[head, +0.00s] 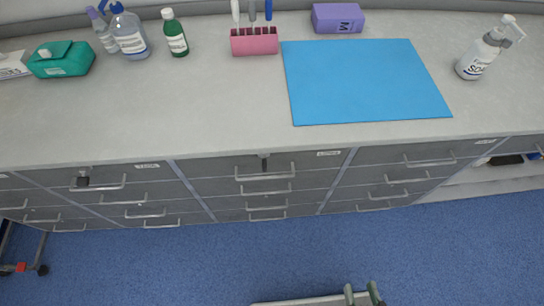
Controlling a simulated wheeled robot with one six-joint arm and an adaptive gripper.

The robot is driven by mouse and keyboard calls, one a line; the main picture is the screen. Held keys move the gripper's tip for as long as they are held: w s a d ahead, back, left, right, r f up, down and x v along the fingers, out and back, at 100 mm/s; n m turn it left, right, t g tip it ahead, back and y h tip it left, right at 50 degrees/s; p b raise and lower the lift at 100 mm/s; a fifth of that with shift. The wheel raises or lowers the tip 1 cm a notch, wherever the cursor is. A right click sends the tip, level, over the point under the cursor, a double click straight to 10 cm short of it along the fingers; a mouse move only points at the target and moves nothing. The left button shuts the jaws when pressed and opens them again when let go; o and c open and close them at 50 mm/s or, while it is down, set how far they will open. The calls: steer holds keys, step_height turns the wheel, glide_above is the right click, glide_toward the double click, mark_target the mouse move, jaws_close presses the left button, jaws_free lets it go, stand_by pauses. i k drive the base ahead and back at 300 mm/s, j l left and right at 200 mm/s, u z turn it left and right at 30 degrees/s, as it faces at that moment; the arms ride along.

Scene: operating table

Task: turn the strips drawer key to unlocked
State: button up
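The cabinet under the counter has several columns of grey drawers with bar handles. The middle column's top drawer (230,165) has a small label (328,153), too small to read surely. A dark key (264,162) stands in its lock above the handle. Another dark key or lock (83,178) is on the left column's top drawer, near a label (147,166). I cannot tell which label says strips or either key's lock state.
On the counter (210,110) are a blue mat (360,80), pink holder (254,42), purple box (338,18), green pack (62,60), several bottles and a soap dispenser (475,65). Drawer handles stick out.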

mark_target(264, 161)
steer(key=k+j+u, duration=0.35)
steer(key=j, duration=0.3)
steer(key=k+j+u, duration=0.2)
steer(key=j, duration=0.15)
